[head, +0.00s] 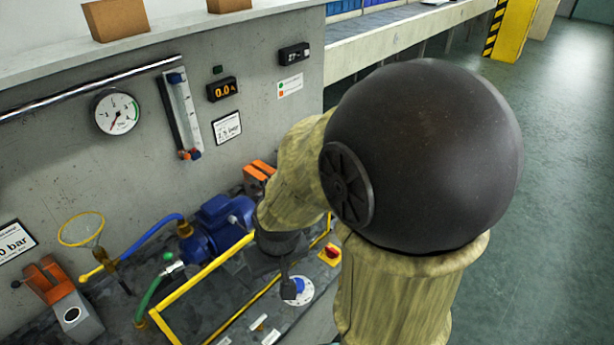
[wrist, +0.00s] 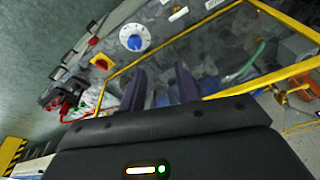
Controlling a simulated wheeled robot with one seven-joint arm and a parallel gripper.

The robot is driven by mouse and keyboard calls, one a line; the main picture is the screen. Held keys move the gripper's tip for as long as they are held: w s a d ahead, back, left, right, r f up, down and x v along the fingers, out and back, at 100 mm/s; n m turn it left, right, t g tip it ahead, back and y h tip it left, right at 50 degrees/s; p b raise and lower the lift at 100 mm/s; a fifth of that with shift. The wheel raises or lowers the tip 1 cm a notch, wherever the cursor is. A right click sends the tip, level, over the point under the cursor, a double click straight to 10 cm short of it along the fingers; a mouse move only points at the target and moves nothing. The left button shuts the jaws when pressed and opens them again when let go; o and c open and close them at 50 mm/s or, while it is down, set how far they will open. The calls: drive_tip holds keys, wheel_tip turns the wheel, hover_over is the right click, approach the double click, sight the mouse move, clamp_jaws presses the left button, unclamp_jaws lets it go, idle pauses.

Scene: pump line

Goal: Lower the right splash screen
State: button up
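A yellow-framed clear splash screen (head: 201,274) stands over the pump bench in the head view. Its yellow frame also crosses the wrist view (wrist: 262,78). I cannot tell from these views whether this is the right screen, or its exact tilt. My gripper (head: 290,290) is beside the right part of the frame, pointing down, partly hidden by my arm. In the wrist view my gripper (wrist: 160,82) shows two dark fingers apart with a gap between them. The fingers overlap the frame's near bar, and I cannot tell whether they touch it.
A blue pump (head: 217,225) with blue and green hoses stands behind the frame. A round blue-and-white dial (head: 298,291) and a red knob on a yellow plate (head: 330,254) are close to my gripper. A pressure gauge (head: 116,112) hangs on the back wall. Open floor lies right.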

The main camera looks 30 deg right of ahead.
drive_tip(key=w+d+r+m+p, duration=0.2)
drive_tip(key=w+d+r+m, duration=0.5)
drive_tip(key=r, duration=0.3)
drive_tip(key=w+d+r+m+p, duration=0.3)
drive_tip(key=w+d+r+m, duration=0.4)
drive_tip(key=d+r, duration=0.3)
drive_tip(key=shift+w+r+g+y, duration=0.3)
drive_tip(key=shift+r+y, duration=0.1)
drive_tip(key=shift+r, duration=0.4)
drive_tip(key=shift+f, duration=0.1)
